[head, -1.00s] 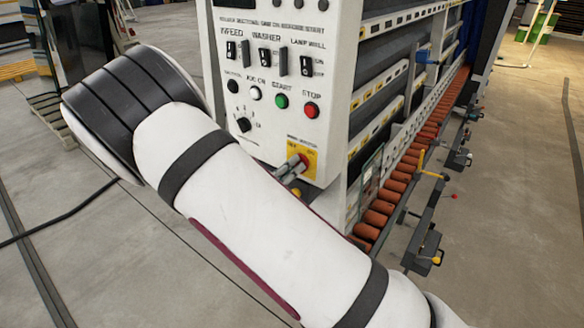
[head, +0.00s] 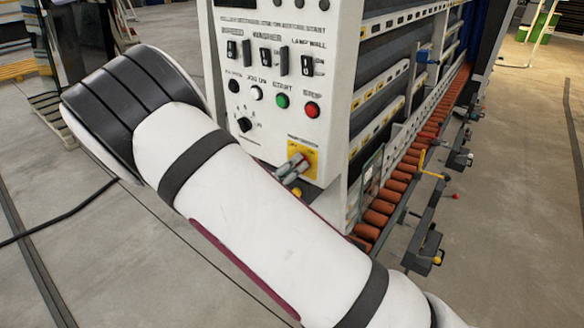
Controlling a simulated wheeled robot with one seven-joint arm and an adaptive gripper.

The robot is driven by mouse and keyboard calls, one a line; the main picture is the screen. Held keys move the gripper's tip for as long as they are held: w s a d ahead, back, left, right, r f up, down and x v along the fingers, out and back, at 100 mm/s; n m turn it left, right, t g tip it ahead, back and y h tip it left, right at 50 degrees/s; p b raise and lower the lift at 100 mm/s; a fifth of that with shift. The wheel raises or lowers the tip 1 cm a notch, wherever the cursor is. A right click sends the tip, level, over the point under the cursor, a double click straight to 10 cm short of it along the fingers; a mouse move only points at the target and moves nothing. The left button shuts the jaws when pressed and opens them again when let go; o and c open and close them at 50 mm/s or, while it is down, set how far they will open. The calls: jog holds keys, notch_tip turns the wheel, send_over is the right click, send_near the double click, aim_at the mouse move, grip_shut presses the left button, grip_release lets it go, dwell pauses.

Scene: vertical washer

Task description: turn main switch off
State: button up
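The main switch is a red knob on a yellow plate (head: 312,166), low on the right of the white control panel. Its red part (head: 305,159) shows only partly behind my gripper. My gripper (head: 295,166) is small in the head view, with its grey fingertips right at the red knob. My own white arm hides the rest of the gripper and the panel's lower left. Whether the fingers are shut around the knob or only beside it is too small to tell.
Above the switch are a red stop button (head: 312,110), a green start button (head: 282,101), a black rotary knob (head: 244,124) and several black toggle switches. To the right runs a row of orange rollers (head: 398,185). Open floor lies in front.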

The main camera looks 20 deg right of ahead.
jog(key=v, duration=1.2)
jog(key=s+d+r+m+g+y, duration=0.6)
jog(key=s+d+r+m+g, duration=0.5)
jog(key=m, duration=0.7)
jog(key=s+r+m+t+y, duration=0.6)
jog(key=s+r+m+y, duration=0.2)
jog(key=s+m, duration=0.5)
jog(key=a+m, duration=0.1)
jog(key=m, duration=0.2)
jog(key=shift+r+y, duration=0.3)
jog(key=shift+r, duration=0.1)
